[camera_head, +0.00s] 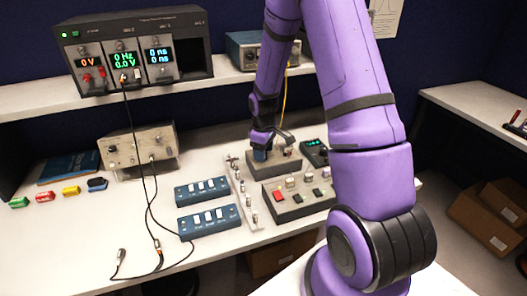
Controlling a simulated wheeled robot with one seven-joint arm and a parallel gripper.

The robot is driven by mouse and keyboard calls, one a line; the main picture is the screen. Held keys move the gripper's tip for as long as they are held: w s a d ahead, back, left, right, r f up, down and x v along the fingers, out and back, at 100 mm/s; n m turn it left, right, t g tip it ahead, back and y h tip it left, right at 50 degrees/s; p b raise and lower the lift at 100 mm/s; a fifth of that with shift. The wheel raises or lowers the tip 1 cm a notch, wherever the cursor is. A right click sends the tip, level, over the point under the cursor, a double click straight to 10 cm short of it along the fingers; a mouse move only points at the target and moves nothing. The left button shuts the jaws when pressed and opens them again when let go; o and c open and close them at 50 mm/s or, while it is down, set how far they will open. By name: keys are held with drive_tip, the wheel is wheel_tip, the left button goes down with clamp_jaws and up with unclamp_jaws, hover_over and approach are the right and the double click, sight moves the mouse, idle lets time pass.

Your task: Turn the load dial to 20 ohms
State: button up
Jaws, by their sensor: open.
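A low grey box (287,164) stands on the bench right of centre, and it may be the load unit. A small dark blue part (260,155) shows at its top left; I cannot tell whether it is the load dial. My gripper (268,146) is open and low over the box's left part, its fingers close around or just above this blue part. Contact cannot be made out. The dial's scale and pointer cannot be read. A small dark meter with a green display (316,147) stands just right of the box; its digits are too small to read.
A grey panel with coloured buttons (297,203) lies in front of the box. A pale strip with small posts (243,192) and two blue switch boxes (202,190) lie to the left. Black cables (148,205) cross the left bench. A three-display instrument (135,50) stands on the shelf.

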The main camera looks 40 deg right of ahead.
drive_tip(key=shift+f, duration=0.1)
drive_tip(key=c, duration=0.9)
drive_tip(key=shift+m, duration=0.4)
drive_tip(key=m, duration=0.3)
drive_tip(key=shift+m, duration=2.4)
drive_tip(key=o, duration=0.9)
